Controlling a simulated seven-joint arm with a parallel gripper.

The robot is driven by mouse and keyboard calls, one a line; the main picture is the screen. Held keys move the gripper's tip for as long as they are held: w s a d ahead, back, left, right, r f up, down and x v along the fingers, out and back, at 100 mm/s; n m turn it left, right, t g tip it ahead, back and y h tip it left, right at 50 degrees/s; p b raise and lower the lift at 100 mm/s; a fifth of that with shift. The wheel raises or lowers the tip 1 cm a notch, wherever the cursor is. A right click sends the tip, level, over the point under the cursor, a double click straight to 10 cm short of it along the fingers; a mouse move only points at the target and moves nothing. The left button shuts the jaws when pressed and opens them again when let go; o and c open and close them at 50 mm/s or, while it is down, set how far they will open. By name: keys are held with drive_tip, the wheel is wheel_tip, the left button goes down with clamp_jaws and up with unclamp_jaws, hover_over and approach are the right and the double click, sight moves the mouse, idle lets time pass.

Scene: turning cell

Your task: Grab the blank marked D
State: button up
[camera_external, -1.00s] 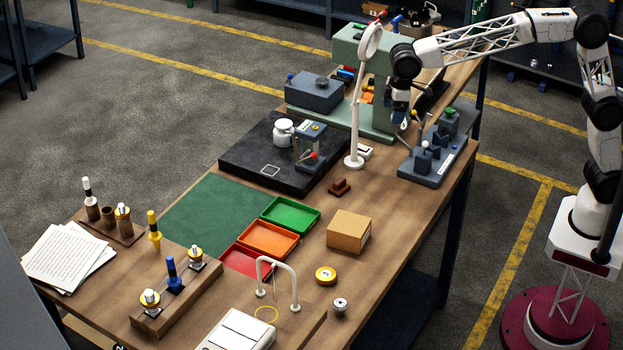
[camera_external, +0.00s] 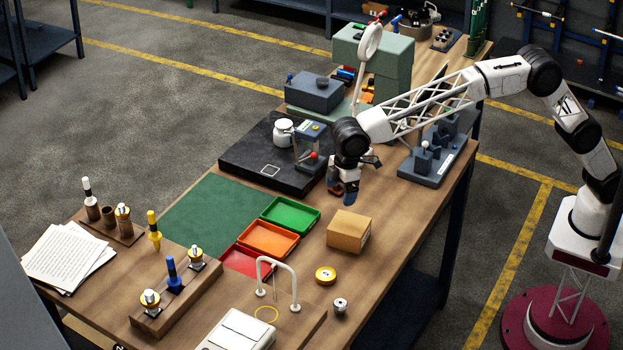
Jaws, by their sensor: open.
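No letter D can be read at this size, so I cannot tell which piece is the blank marked D. My gripper (camera_external: 346,194) is open, pointing down above the table behind the cardboard box, apart from both pieces. Its fingers are small and dark here, and nothing shows between them.
A cardboard box (camera_external: 349,231) stands between my gripper and the round pieces. Green (camera_external: 291,215), orange (camera_external: 267,239) and red trays (camera_external: 240,262) lie left of it. A white arch stand (camera_external: 277,261) rises near the yellow piece. A wooden rack (camera_external: 177,302) holds several gauges.

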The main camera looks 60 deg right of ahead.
drive_tip(key=n, duration=0.2)
hover_over(326, 274)
drive_tip(key=f, duration=0.9)
drive_tip(key=shift+s+d, duration=0.15)
drive_tip(key=shift+d, duration=0.15)
drive_tip(key=shift+a+f, duration=0.1)
drive_tip(key=shift+f, duration=1.25)
drive_tip(key=shift+a+f, duration=0.15)
drive_tip(key=shift+f, duration=2.45)
drive_tip(key=c, duration=1.3)
